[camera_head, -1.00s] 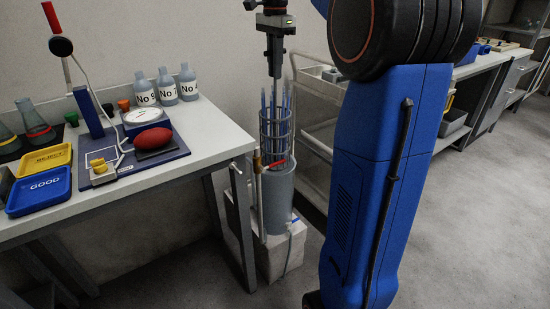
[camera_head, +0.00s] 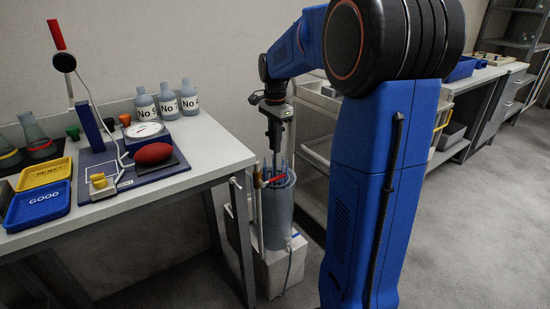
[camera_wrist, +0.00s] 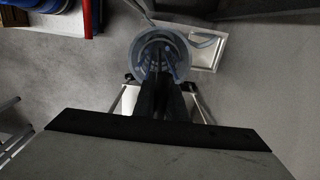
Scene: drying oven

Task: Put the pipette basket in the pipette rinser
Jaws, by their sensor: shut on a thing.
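The pipette rinser is a grey upright cylinder (camera_head: 280,215) on a pale block, right of the lab bench in the head view. In the wrist view its round rim (camera_wrist: 137,52) shows from above. The pipette basket (camera_wrist: 160,55), with blue pipettes in it, is down inside the cylinder; in the head view only the pipette tops (camera_head: 285,170) stand out above the rim. My gripper (camera_head: 275,150) points straight down over the cylinder, its fingers shut on the basket's handle. The gripper also shows in the wrist view (camera_wrist: 162,82). The basket's bottom is hidden by the cylinder wall.
A pipe with a red-handled valve (camera_head: 272,181) stands at the rinser's near left side. The bench (camera_head: 215,160) with trays, bottles and a scale is to the left. A white cart (camera_head: 315,135) stands behind. The floor (camera_head: 450,220) at right is clear.

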